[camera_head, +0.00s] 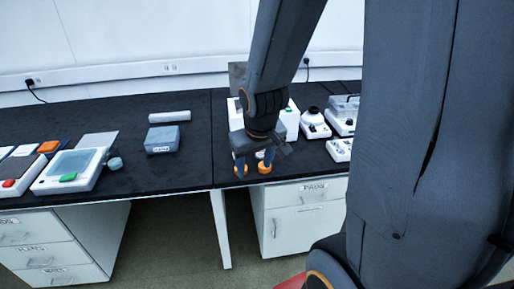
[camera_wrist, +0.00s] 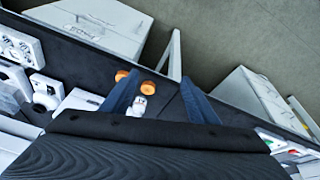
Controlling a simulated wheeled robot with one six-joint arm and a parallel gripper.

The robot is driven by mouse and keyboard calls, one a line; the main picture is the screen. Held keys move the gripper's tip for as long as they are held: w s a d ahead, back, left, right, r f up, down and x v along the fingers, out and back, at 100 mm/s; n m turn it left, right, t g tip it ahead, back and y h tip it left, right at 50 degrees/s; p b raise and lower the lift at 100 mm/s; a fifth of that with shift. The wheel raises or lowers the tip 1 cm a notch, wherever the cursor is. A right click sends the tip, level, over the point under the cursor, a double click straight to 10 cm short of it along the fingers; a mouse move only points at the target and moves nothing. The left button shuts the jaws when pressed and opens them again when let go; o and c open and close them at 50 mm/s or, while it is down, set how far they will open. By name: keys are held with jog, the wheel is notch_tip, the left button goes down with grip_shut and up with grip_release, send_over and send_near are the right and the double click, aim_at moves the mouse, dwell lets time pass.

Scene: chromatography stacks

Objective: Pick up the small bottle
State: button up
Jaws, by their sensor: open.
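My gripper (camera_wrist: 157,84) is open, with its two blue fingers apart and pointing down at the black bench; it also shows in the head view (camera_head: 254,164). A small white bottle-like piece (camera_wrist: 138,106) sits near the left finger in the wrist view. Two small round orange pieces (camera_wrist: 148,87) are just beyond it, close to the bench's edge, one between the fingers and one by the left fingertip. They also show low by the fingers in the head view (camera_head: 265,168). Which of these is the small bottle, I cannot tell. Nothing is visibly held.
White instruments (camera_head: 314,124) stand to the right on the bench (camera_head: 185,178). A blue-grey box (camera_head: 162,139) and a white device with a screen (camera_head: 70,170) are to the left. The bench between the blue-grey box and my gripper is clear. White drawer cabinets (camera_head: 300,212) are below.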

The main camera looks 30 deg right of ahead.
jog(key=w+d+f+t+b, duration=0.2)
jog(key=w+d+f, duration=0.1)
jog(key=w+d, duration=0.2)
jog(key=w+d+f+n+t+y+b, duration=0.1)
jog(key=w+d+f+t+b, duration=0.2)
jog(key=w, duration=0.5)
jog(key=w+d+f+n+t+b, duration=0.1)
jog(key=w+d+f+t+b, duration=0.2)
jog(key=w+d, duration=0.3)
jog(key=shift+w+d+f, duration=0.15)
jog(key=shift+d+f, duration=0.15)
jog(key=shift+f, duration=0.05)
jog(key=d+f+t+y+b, duration=0.1)
jog(key=w+d+t+y+b, duration=0.1)
jog(key=shift+d+f+n+y, duration=0.15)
jog(key=shift+f+n+y, duration=0.15)
jog(key=shift+f+n, duration=0.1)
jog(key=shift+s+d+f+t+y+b, duration=0.1)
jog(key=shift+d+t+y+b, duration=0.15)
jog(key=shift+t+y+b, duration=0.25)
jog(key=shift+s+d+n+t+y+b, duration=0.2)
jog(key=shift+s+n+t+y+b, duration=0.1)
jog(key=shift+t+y, duration=0.1)
jog(key=shift+x, duration=1.65)
jog(key=p+x, duration=0.1)
jog(key=x, duration=0.3)
jog(key=shift+w+a, duration=0.1)
jog(key=shift+a, duration=0.15)
jog(key=c, duration=1.3)
